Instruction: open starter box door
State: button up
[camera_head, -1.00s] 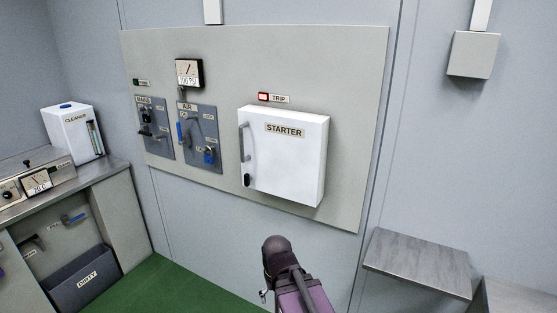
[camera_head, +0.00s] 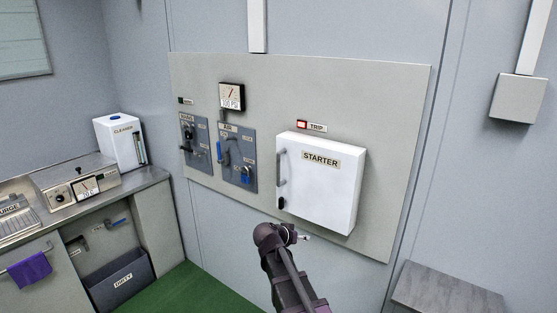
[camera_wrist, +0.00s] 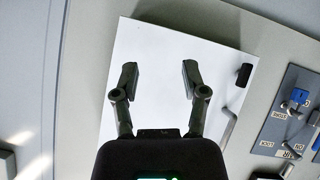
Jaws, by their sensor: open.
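The white starter box (camera_head: 323,195), labelled STARTER, is mounted on the grey wall panel, and its door looks shut. A grey bar handle (camera_head: 281,167) runs down the left side of its door, with a small black latch (camera_head: 281,202) below it. In the wrist view the box face (camera_wrist: 160,52) fills the middle and appears rotated. The handle (camera_wrist: 229,128) and black latch (camera_wrist: 244,74) lie to the right of my fingers there. My gripper (camera_wrist: 158,78) is open and empty in front of the door, not around the handle. In the head view my arm reaches up below the box.
A red TRIP light (camera_head: 302,125) sits above the box. A grey ledge (camera_head: 447,290) stands at lower right. A counter (camera_head: 152,180) is at left.

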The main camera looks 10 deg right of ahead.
jog(key=w+a+r+t+h+p, duration=0.2)
jog(key=w+a+r+t+p, duration=0.15)
jog(key=w+r, duration=0.5)
jog(key=t, duration=0.5)
send_near(278, 166)
jog(key=v, duration=0.3)
jog(key=shift+s+r+m+y+p, duration=0.1)
jog(key=shift+r+m+y+p, duration=0.2)
jog(key=shift+r+y+p, duration=0.15)
jog(key=shift+d, duration=0.1)
jog(key=x, duration=1.3)
jog(key=shift+w+d+f, duration=0.15)
jog(key=shift+w+d, duration=0.1)
jog(key=shift+w, duration=0.05)
grip_shut()
